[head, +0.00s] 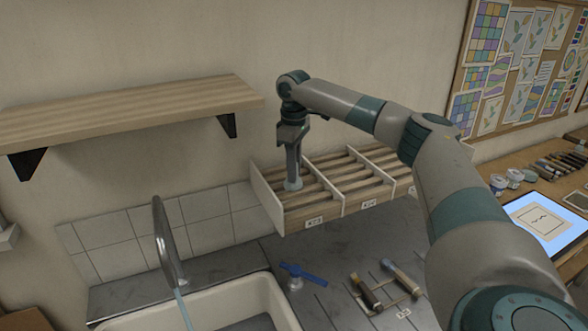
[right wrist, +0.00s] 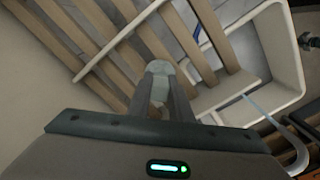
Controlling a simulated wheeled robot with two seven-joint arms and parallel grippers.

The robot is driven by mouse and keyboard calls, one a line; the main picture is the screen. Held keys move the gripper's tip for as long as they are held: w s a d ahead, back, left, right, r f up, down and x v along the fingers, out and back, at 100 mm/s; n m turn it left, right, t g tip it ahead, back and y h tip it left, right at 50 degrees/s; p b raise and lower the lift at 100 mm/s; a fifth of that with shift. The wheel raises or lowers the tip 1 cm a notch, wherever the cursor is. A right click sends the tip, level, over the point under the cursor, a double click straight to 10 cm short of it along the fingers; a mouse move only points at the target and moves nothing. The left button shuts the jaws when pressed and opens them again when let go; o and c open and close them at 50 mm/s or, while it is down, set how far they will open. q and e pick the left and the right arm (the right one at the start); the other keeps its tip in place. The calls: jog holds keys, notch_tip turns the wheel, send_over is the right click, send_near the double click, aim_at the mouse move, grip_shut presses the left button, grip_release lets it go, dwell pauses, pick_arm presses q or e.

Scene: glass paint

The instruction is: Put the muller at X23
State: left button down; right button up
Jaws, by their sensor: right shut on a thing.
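The muller (head: 293,184) is a pale glassy piece, upright below my right gripper (head: 292,150). The gripper points down, shut on it, over the left compartment of the slatted wooden rack (head: 268,202). In the right wrist view the muller (right wrist: 160,88) sits between the two fingers (right wrist: 160,95), with rack slats (right wrist: 187,40) behind it. I cannot tell whether its foot touches the slats. The rack has white dividers and small front labels, the leftmost (head: 314,222) too small to read surely. My left gripper is not in view.
A wooden shelf (head: 120,108) is on the wall at left. A white sink (head: 235,298) with a tap (head: 162,240) stands below. A blue-handled tool (head: 303,273) and two others (head: 366,291) (head: 402,277) lie on the grey counter (head: 330,250). A lit tablet (head: 545,222) is at right.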

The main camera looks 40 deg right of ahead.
dwell(0.9)
jog(key=o, duration=1.6)
jog(key=shift+o, duration=0.2)
jog(key=shift+r, duration=0.1)
jog(key=shift+r, duration=3.9)
jog(key=shift+d, duration=0.1)
